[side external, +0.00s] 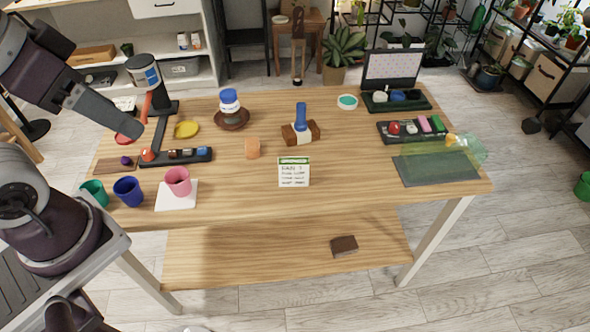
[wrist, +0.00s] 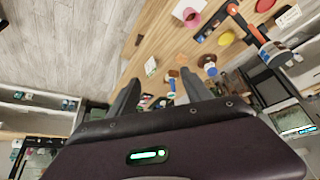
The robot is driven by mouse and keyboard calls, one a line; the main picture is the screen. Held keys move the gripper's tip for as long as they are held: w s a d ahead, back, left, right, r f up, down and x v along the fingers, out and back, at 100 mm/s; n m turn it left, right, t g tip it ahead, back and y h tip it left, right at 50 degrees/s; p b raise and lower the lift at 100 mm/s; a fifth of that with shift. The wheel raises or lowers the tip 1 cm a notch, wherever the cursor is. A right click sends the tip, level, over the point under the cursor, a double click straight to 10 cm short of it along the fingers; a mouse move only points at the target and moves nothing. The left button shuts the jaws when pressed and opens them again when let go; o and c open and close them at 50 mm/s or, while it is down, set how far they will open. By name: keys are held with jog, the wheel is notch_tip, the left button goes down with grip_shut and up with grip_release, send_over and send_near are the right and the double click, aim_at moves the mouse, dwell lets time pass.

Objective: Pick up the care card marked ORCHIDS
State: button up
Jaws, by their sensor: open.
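A white care card (side external: 294,172) with a green header stands near the front middle of the wooden table in the side view. Its header is too small to read surely; dark handwritten-looking lines show below it. A small white shape that looks like this card (wrist: 151,66) lies beyond my fingers in the wrist view. My gripper (wrist: 161,77) is open, with two dark fingers apart and nothing between them. It is well away from the card.
A pink cup (side external: 178,182) and a blue cup (side external: 129,191) are at left. Table around the card is clear.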

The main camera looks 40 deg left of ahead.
jog(key=o, duration=0.8)
